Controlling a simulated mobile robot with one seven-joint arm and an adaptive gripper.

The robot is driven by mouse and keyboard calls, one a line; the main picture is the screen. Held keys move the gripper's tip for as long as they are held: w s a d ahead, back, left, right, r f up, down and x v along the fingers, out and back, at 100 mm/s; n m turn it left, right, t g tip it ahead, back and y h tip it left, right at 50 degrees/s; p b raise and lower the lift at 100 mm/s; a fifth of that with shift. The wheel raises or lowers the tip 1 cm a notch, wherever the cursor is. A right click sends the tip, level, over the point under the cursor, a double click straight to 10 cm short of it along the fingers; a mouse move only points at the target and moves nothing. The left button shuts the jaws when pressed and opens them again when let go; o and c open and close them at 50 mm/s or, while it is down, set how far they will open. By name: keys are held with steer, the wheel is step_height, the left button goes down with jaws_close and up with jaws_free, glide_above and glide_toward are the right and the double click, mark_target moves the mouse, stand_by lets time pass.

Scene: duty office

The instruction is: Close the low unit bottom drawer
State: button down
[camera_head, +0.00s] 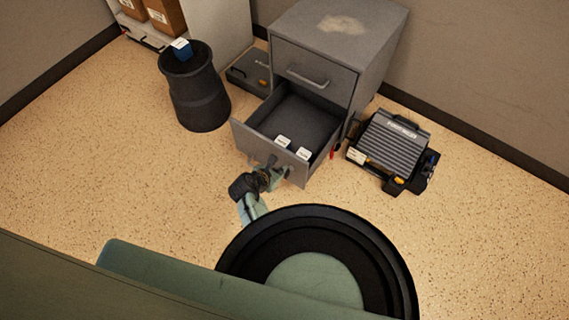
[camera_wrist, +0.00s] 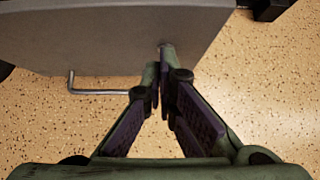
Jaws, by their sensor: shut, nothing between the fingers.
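The low unit (camera_head: 340,35) is a grey two-drawer cabinet against the back wall. Its bottom drawer (camera_head: 262,143) stands pulled out, with two small white-labelled items (camera_head: 293,148) inside near the front. The top drawer (camera_head: 305,75) is shut. My gripper (camera_head: 277,170) is at the front of the bottom drawer, right of its middle. In the wrist view my gripper (camera_wrist: 163,68) has its fingertips together and empty, at the drawer front (camera_wrist: 115,35). The tips appear close to or touching the panel by the handle (camera_wrist: 95,88); exact contact is hard to tell.
A black bin (camera_head: 195,95) with a blue item (camera_head: 181,47) stands left of the unit. A dark case (camera_head: 250,72) lies between them. A ribbed grey case (camera_head: 393,143) is on the floor at right. The floor left of the drawer is clear.

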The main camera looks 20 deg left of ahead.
steer(key=shift+w+d+r, duration=0.1)
steer(key=shift+w+d, duration=0.2)
steer(key=shift+w, duration=0.45)
steer(key=shift+w+d+r, duration=0.1)
steer(key=shift+w+d, duration=0.15)
steer(key=shift+w, duration=0.5)
steer(key=shift+w, duration=0.15)
steer(key=shift+w+d, duration=0.1)
steer(key=shift+w, duration=0.15)
steer(key=w+d+b, duration=0.3)
steer(key=w+d, duration=0.2)
steer(key=w, duration=0.9)
steer(key=w+d+b, duration=0.3)
steer(key=w+d, duration=0.2)
steer(key=w, duration=0.9)
steer(key=shift+r+b, duration=0.15)
steer(key=shift+b, duration=0.2)
steer(key=shift+d, duration=0.1)
steer(key=shift+r, duration=0.1)
